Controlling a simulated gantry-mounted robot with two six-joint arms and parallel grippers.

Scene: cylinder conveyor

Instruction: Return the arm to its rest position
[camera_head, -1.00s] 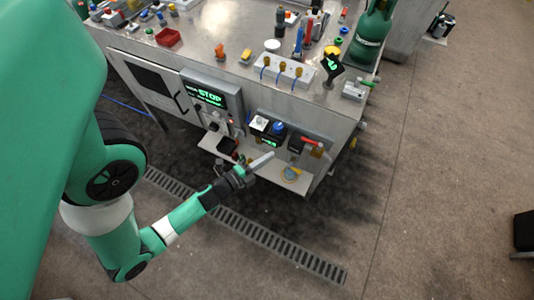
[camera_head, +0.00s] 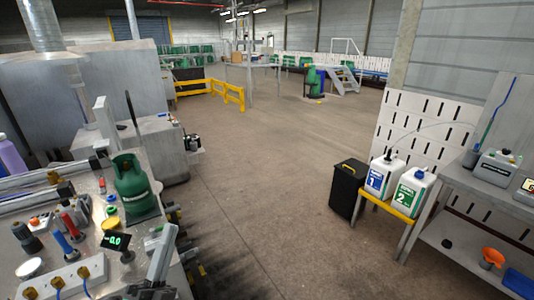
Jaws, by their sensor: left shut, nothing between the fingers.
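The left gripper (camera_head: 161,258) of my arm shows at the bottom edge of the head view. Its light grey fingers point up and are together, with nothing seen between them. It appears in front of the right side of the metal workbench (camera_head: 120,272). The rest of the left arm is cut off below the picture. My right gripper is not in view.
A black bin (camera_head: 347,188) stands beside two white canisters (camera_head: 383,177) on the right. The floor (camera_head: 268,170) between is clear.

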